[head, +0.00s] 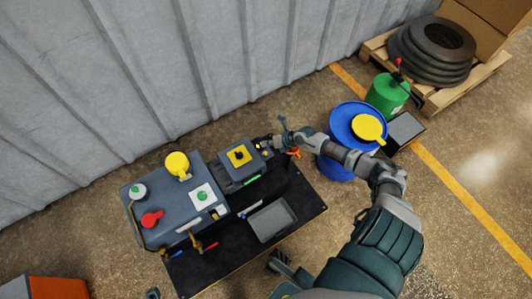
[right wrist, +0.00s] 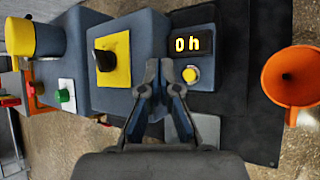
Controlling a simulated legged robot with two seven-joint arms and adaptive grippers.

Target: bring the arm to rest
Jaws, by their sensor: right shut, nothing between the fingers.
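My right arm reaches out over the workbench (head: 300,215) from the lower right in the head view. My right gripper (head: 270,142) is beside the small dark control box (head: 225,170) at the bench's back right. In the right wrist view the gripper (right wrist: 162,75) is shut and empty, its fingertips together in front of the box. Whether the fingertips touch the box I cannot tell.
An orange funnel (right wrist: 291,78) is right of the gripper. A blue barrel (head: 340,165) with a yellow lid and a green canister (head: 387,92) stand right of the bench. A grey tray (head: 271,221) lies on the bench. A corrugated wall (head: 150,70) is behind.

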